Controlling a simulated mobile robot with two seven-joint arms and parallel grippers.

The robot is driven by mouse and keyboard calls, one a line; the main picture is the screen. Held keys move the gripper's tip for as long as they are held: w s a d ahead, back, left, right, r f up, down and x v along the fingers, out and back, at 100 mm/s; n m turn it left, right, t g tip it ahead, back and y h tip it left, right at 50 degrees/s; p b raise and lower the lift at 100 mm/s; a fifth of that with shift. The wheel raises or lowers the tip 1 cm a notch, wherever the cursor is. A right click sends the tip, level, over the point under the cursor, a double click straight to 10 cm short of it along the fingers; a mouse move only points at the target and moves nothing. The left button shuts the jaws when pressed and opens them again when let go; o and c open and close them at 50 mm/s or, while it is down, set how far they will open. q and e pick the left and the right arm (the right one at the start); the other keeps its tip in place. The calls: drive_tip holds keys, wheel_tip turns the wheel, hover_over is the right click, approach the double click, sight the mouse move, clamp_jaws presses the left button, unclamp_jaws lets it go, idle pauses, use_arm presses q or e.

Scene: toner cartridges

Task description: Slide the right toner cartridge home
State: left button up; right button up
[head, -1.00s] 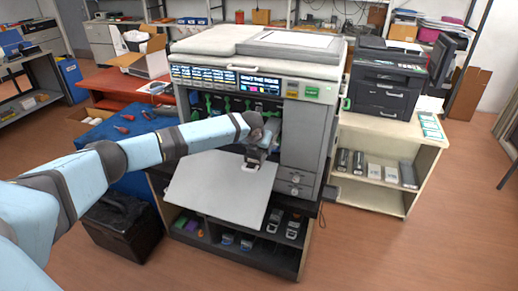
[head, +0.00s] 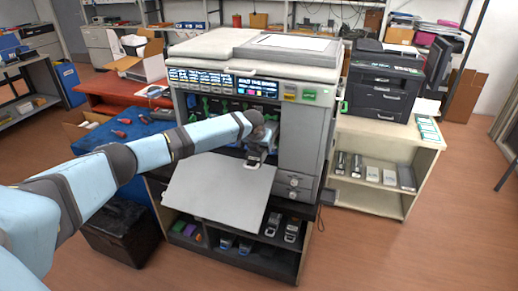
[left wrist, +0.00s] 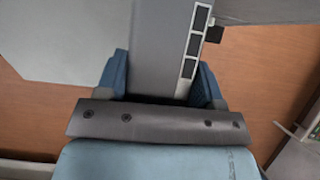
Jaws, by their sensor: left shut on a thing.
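A large copier (head: 312,140) stands in the middle of the head view with its front open. A row of green-tabbed cartridge slots (head: 213,107) shows inside, partly hidden by my left arm. My left gripper (head: 256,160) is at the right end of the opening, above the lowered front door (head: 215,190). In the left wrist view, my left gripper (left wrist: 160,88) is shut on a long grey toner cartridge (left wrist: 157,45) with a strip of dark squares. I cannot tell how deep the cartridge sits in its slot. My right gripper is not in view.
The copier stands on a dark cabinet with several items on its shelf (head: 235,258). On the right is a shelf unit (head: 385,205) with a black printer (head: 385,82) on top. A blue-covered table (head: 105,140) with red-tipped items is at the left. Floor is free in front.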

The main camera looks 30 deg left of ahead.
use_arm(q)
drive_tip(key=shift+w, duration=0.35)
drive_tip(key=shift+p, duration=0.35)
idle(0.3)
drive_tip(key=o, duration=1.6)
drive_tip(key=shift+c, duration=0.2)
drive_tip(key=shift+s, duration=0.1)
drive_tip(key=shift+f, duration=0.1)
drive_tip(key=s+p, duration=0.3)
drive_tip(key=p, duration=0.1)
drive_tip(key=shift+d+r, duration=0.25)
drive_tip(key=shift+d, duration=0.1)
drive_tip(key=shift+s+d+f, duration=0.1)
drive_tip(key=shift+s+f, duration=0.1)
drive_tip(key=shift+s, duration=0.25)
